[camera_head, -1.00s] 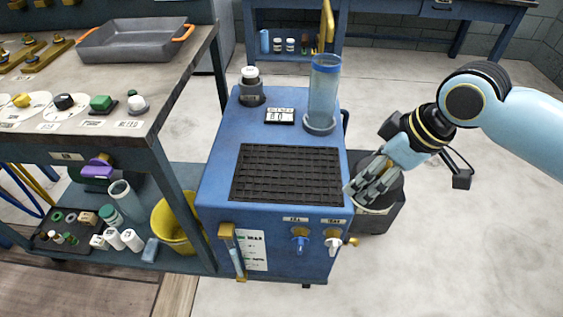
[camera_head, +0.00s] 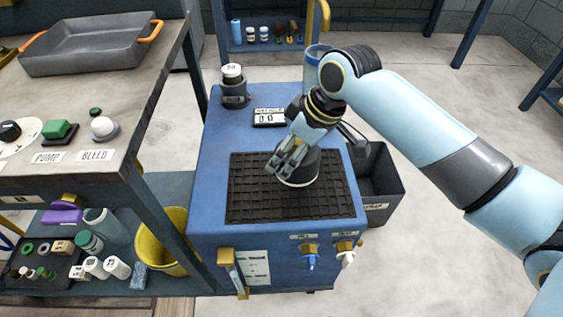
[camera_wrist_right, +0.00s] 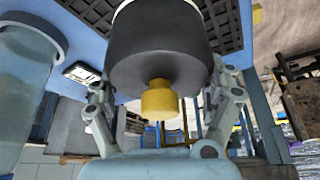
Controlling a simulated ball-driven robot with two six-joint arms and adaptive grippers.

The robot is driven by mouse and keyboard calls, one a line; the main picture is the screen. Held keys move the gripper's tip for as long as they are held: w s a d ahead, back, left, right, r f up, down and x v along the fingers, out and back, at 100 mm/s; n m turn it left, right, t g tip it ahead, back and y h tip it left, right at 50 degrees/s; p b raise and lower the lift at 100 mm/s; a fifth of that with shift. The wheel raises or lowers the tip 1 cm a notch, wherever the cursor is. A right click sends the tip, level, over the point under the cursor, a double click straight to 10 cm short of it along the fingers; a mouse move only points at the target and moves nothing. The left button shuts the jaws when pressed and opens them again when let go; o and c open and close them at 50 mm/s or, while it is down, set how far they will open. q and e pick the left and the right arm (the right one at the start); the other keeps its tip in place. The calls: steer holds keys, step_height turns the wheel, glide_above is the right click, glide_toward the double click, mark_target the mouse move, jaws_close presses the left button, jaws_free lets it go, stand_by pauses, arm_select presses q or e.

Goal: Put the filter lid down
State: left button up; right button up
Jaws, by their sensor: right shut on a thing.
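The filter lid (camera_head: 302,171) is a round dark grey cap with a pale rim and a yellow knob. My right gripper (camera_head: 286,163) is shut on it over the black grid mat (camera_head: 250,205) on top of the blue machine (camera_head: 215,150). In the right wrist view the lid (camera_wrist_right: 160,45) fills the upper middle, its yellow knob between my fingers. I cannot tell whether the lid touches the mat or hangs just above it. My left gripper is not in view.
A clear blue cylinder (camera_head: 313,65) stands behind my right wrist. A white-capped pot (camera_head: 234,92) and a small display (camera_head: 269,117) are at the machine's back. A dark bin (camera_head: 388,180) is at right. A workbench (camera_head: 120,115) with a tray (camera_head: 90,45) is at left.

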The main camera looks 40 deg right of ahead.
steer(key=shift+w+a+f, duration=0.4)
steer(key=shift+w, duration=0.15)
steer(key=shift+w+a+f, duration=0.1)
steer(key=shift+w, duration=0.1)
steer(key=shift+f, duration=0.25)
step_height(320, 180, down, 4)
steer(key=shift+r+b, duration=0.2)
steer(key=shift+b, duration=0.5)
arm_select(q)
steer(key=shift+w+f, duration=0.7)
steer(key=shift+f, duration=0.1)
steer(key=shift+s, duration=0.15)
arm_select(e)
steer(key=o, duration=1.2)
steer(key=shift+f, duration=0.1)
